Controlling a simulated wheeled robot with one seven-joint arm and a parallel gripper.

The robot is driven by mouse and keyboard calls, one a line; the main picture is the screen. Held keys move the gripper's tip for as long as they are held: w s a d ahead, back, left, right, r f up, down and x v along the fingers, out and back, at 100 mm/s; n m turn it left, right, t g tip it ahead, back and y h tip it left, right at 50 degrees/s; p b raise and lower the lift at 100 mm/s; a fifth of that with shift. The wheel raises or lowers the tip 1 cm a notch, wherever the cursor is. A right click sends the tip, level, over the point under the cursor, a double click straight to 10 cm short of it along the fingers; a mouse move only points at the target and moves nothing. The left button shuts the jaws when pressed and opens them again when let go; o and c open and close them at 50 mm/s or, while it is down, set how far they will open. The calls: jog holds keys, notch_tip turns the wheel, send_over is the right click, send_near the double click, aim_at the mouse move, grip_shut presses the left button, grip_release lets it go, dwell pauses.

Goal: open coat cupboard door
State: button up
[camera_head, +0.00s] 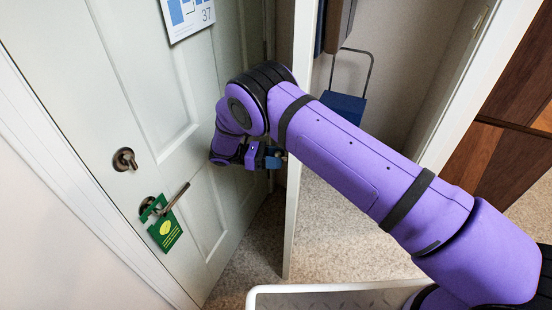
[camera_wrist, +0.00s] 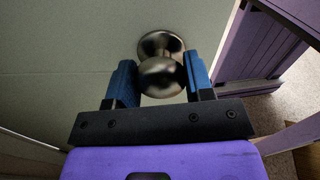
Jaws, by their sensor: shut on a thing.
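The coat cupboard door (camera_head: 294,228) is a pale door seen nearly edge-on in the head view. It stands open, and the cupboard's inside shows to its right. My gripper (camera_head: 276,158) is at the left face of this door, partly hidden by my arm. In the wrist view the pale door face (camera_wrist: 60,60) fills the back. A round metal knob (camera_wrist: 161,75) on it sits between the two blue fingers of my gripper (camera_wrist: 161,82), which is shut on it. The knob is hidden in the head view.
A white panelled door (camera_head: 165,95) with a lever handle (camera_head: 175,197), a green hanger (camera_head: 164,230) and a sign (camera_head: 188,14) stands close on the left. Inside the cupboard is a blue object (camera_head: 343,104) with a metal frame. Speckled carpet (camera_head: 325,245) lies below.

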jog(key=shift+a, duration=0.3)
jog(key=o, duration=1.3)
jog(key=shift+r, duration=0.1)
jog(key=shift+w+r, duration=0.1)
jog(key=shift+r, duration=0.25)
notch_tip(320, 180, up, 3)
jog(key=shift+f, duration=0.15)
jog(key=s+d, duration=0.1)
jog(key=s, duration=0.4)
jog(key=s+d+r, duration=0.1)
jog(key=s+d, duration=0.1)
jog(key=s, duration=0.3)
jog(key=s+d, duration=0.1)
jog(key=s, duration=0.4)
jog(key=shift+s+d+r, duration=0.15)
jog(key=shift+s+d, duration=0.1)
jog(key=shift+d, duration=0.05)
